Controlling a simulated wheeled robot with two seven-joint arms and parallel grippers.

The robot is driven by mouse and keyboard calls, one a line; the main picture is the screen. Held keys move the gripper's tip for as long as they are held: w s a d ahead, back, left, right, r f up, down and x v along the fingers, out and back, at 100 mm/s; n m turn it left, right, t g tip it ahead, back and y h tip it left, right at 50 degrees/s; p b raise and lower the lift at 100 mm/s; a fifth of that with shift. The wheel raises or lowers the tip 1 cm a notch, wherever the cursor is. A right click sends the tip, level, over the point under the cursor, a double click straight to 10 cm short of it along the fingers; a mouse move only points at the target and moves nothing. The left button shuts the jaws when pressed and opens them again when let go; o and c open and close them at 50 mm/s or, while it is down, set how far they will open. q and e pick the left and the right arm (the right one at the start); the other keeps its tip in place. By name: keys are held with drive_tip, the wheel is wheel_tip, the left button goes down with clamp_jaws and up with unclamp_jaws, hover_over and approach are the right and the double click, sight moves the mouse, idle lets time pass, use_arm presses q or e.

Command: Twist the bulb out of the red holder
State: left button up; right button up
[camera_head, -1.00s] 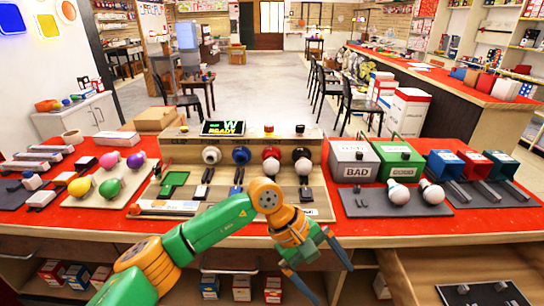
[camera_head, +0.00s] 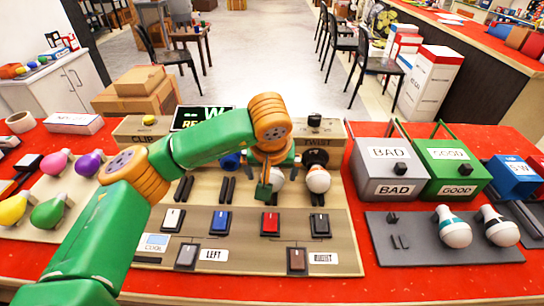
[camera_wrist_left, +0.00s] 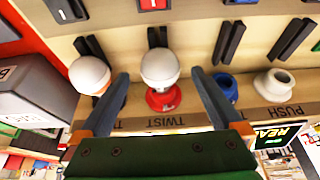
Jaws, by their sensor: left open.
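A white round bulb (camera_wrist_left: 160,67) sits in the red holder (camera_wrist_left: 163,99) in the left wrist view, near the "TWIST" label. My left gripper (camera_wrist_left: 160,76) is open, with one finger on each side of this bulb. Small gaps show between bulb and fingers. In the head view my left gripper (camera_head: 268,182) is over the board and partly covers the bulb (camera_head: 277,181); the red holder is hidden there. A second white bulb (camera_head: 318,180) is in the black holder (camera_head: 316,158) to the right. My right gripper is not in view.
The blue holder (camera_wrist_left: 224,90) and white holder (camera_wrist_left: 275,86) look empty. A grey BAD box (camera_head: 385,175) and green GOOD box (camera_head: 450,172) stand right of the board. Two bulbs lie on a dark mat (camera_head: 420,255). Several coloured switches line the board's front.

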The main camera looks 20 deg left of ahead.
sight(271, 178)
use_arm(q)
drive_tip(key=x, duration=0.4)
drive_tip(key=shift+s+f, duration=0.1)
drive_tip(key=shift+s, duration=0.1)
drive_tip(key=shift+w+f, duration=0.25)
drive_tip(key=shift+f, duration=0.1)
drive_tip(key=shift+s, duration=0.1)
drive_tip(key=shift+c, duration=0.6)
drive_tip(key=c, duration=1.2)
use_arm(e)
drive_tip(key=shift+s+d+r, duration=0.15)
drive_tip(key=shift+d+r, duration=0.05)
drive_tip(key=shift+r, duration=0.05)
use_arm(q)
drive_tip(key=shift+a+t+h+b, duration=0.1)
drive_tip(key=shift+t+h+b, duration=0.2)
drive_tip(key=shift+h+b, duration=0.65)
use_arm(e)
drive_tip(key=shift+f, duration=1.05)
use_arm(q)
drive_tip(key=shift+n+t+h+b, duration=0.45)
drive_tip(key=shift+h+b, duration=1)
drive_tip(key=shift+b, duration=1.05)
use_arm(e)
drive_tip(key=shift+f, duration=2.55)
